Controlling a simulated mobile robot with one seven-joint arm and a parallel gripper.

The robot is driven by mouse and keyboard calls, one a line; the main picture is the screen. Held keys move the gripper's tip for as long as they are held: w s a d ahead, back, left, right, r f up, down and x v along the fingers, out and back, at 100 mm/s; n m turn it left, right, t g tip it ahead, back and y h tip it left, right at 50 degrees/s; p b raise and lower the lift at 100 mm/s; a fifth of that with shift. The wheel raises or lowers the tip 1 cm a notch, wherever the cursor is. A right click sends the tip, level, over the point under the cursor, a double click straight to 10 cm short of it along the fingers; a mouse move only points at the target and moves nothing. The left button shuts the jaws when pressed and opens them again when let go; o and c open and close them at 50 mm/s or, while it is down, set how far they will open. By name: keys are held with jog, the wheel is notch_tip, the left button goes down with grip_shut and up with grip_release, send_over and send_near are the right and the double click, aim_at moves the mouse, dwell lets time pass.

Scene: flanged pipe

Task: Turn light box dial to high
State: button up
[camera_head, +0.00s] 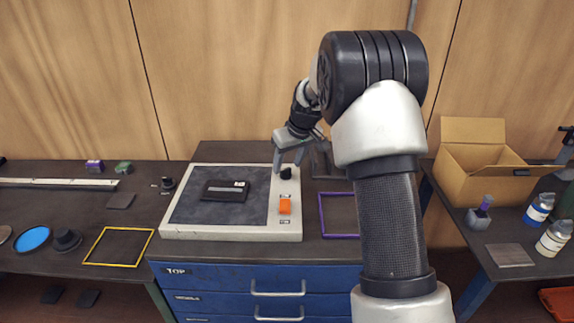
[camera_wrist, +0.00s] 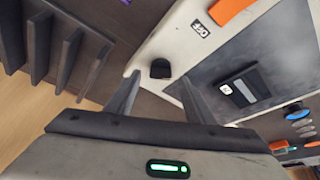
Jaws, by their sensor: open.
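The light box (camera_head: 230,232) is a flat box with a pale frame and a dark, unlit panel (camera_head: 240,212). Its dial (camera_head: 286,173) is a small black knob at the upper right of the frame; the dial also shows in the wrist view (camera_wrist: 160,69). My gripper (camera_head: 288,166) is open and empty, reaching down at the dial. In the wrist view, its two fingertips (camera_wrist: 161,80) flank the dial with gaps on both sides. I cannot tell whether a finger touches it. The dial's setting is not readable. An orange switch (camera_head: 285,206) sits below the dial on the frame.
A black case (camera_head: 226,190) lies on the panel. A purple frame (camera_head: 340,234) lies right of the light box and a yellow frame (camera_head: 118,264) left. Dark upright slats (camera_wrist: 68,58) stand close beside my gripper. A cardboard box (camera_head: 470,180) stands farther right.

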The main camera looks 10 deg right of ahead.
jog(key=shift+x, duration=0.9)
jog(key=shift+c, duration=0.3)
jog(key=c, duration=1)
jog(key=shift+a+m, duration=0.1)
jog(key=shift+m, duration=0.2)
jog(key=m+h, duration=0.1)
jog(key=m, duration=0.1)
jog(key=m+h, duration=0.1)
jog(key=m, duration=0.2)
jog(key=shift+a+r+p, duration=0.1)
jog(key=shift+a+p, duration=0.15)
jog(key=shift+p, duration=0.05)
jog(key=m+h, duration=0.1)
jog(key=m, duration=0.2)
jog(key=m+h+p, duration=0.1)
jog(key=m, duration=0.2)
jog(key=shift+w+a+g+h, duration=0.1)
jog(key=shift+g+h, duration=0.2)
jog(key=shift+m, duration=0.4)
jog(key=o, duration=1.1)
jog(key=shift+c, duration=0.2)
